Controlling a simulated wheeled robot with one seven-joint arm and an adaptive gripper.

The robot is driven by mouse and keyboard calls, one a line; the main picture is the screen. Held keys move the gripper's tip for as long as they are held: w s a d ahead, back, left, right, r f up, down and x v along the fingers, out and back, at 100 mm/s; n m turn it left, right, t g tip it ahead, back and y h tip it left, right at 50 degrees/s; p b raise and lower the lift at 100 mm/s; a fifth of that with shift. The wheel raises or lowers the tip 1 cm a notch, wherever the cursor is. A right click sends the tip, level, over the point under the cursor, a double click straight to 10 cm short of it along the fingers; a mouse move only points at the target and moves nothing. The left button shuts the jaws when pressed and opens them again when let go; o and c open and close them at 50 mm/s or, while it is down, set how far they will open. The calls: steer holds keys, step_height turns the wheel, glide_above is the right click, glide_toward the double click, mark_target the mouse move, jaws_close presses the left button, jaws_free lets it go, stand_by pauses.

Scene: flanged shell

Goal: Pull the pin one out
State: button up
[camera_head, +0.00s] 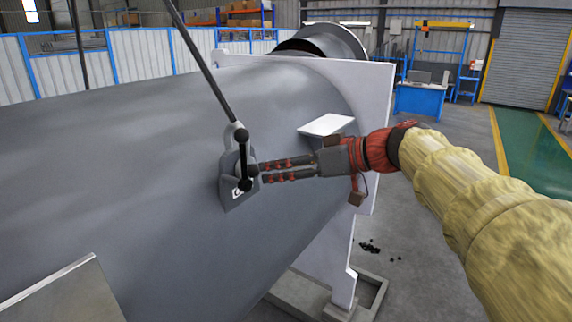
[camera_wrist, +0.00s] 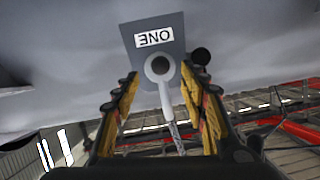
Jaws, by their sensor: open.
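The grey lug plate (camera_head: 236,192) stands on the side of the large grey shell (camera_head: 120,150). Its label ONE (camera_wrist: 154,37) appears upside down in the wrist view. The pin's black handle (camera_head: 243,160) crosses the lug upright, with a round knob at each end. In the wrist view one black knob (camera_wrist: 201,56) shows just beyond the right finger; the rest of the handle is hidden. My gripper (camera_head: 261,173) is open, with its fingertips close to the lug and handle. In the wrist view a grey ring fitting (camera_wrist: 159,67) lies between the fingertips; contact cannot be told.
A dark rod or sling (camera_head: 203,68) runs from above down to the lug. A white end flange (camera_head: 373,85) with a projecting plate (camera_head: 326,125) stands right of the lug, near my wrist. A grey flat plate (camera_head: 65,298) is at lower left. Open floor lies farther right.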

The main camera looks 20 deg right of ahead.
mark_target(258, 171)
steer(key=shift+p+x, duration=0.65)
steer(key=shift+x, duration=2.25)
steer(key=shift+c, duration=0.9)
jaws_close()
steer(key=shift+s, duration=0.1)
steer(key=s+d+b, duration=0.6)
steer(key=s+b, duration=0.1)
steer(key=s, duration=0.2)
